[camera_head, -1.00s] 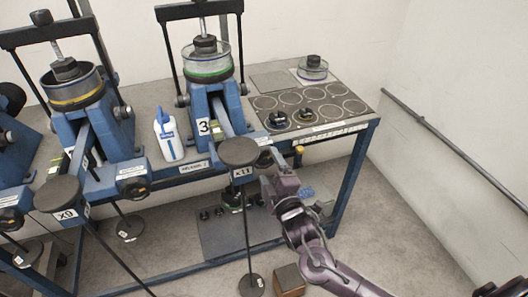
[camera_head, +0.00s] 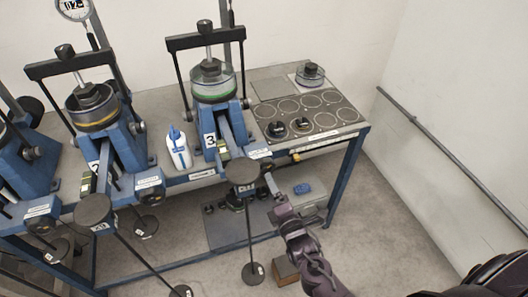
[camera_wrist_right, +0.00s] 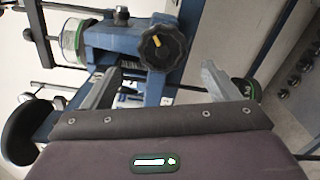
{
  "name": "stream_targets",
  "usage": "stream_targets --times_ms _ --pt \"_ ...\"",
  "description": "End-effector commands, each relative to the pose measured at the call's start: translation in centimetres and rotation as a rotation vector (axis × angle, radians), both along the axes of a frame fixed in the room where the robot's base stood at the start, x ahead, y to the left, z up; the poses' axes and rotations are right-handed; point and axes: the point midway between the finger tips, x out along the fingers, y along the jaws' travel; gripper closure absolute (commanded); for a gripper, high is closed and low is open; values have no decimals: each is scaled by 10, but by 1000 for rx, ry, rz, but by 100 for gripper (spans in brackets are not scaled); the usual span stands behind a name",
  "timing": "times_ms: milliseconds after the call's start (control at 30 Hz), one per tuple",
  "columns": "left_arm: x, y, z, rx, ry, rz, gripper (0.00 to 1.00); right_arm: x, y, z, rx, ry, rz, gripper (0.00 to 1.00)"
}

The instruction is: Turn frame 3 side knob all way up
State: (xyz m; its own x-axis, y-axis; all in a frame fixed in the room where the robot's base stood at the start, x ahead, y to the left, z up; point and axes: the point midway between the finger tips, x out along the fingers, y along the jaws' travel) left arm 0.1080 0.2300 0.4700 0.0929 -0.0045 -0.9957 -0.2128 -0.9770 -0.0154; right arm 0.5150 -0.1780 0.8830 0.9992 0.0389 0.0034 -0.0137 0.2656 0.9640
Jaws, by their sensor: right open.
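Frame 3 (camera_head: 210,141) is a blue lever frame with a green-ringed cell on top and a white "3" label. Its side knob (camera_wrist_right: 163,46) is black and lobed with a yellow mark, seen face-on in the right wrist view. The yellow mark points toward the upper left in that view. My right gripper (camera_wrist_right: 158,82) is open, its two fingers apart on either side of the knob's line. The knob appears just beyond the fingertips, not gripped. In the head view my right gripper (camera_head: 270,183) is below the frame's right side. My left gripper is not in view.
A neighbouring blue frame (camera_head: 125,150) with a yellow-ringed cell stands to the left. A white bottle (camera_head: 178,148) stands between them. Round black weights (camera_head: 277,129) lie on the bench's right panel. A hanging lever disc (camera_head: 242,171) is close left of my gripper. Floor is open at right.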

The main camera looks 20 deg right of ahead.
Motion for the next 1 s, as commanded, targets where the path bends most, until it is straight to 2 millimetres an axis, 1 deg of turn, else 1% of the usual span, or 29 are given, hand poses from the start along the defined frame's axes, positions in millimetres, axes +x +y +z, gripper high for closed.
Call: stream_targets --times_ms 33,67,167,267,367,867,900,933,1000 --pt "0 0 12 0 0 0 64 -5 0 4 -21 4 -5 18" --pt "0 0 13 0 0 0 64 -7 0 2 -33 3 -6 18" --pt "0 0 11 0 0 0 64 -7 1 -3 -55 1 -5 18" --pt "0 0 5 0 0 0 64 0 1 -5 -58 -2 -6 18" --pt "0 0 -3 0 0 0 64 12 1 -6 -56 -2 -7 18" --pt "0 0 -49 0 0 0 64 87 4 -7 -55 -3 -6 18" --pt "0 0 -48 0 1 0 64 90 4 -5 -55 0 -5 19" --pt "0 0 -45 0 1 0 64 88 4 -3 -56 2 -4 23" --pt "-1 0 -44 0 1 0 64 88 4 -3 -56 1 -4 33"
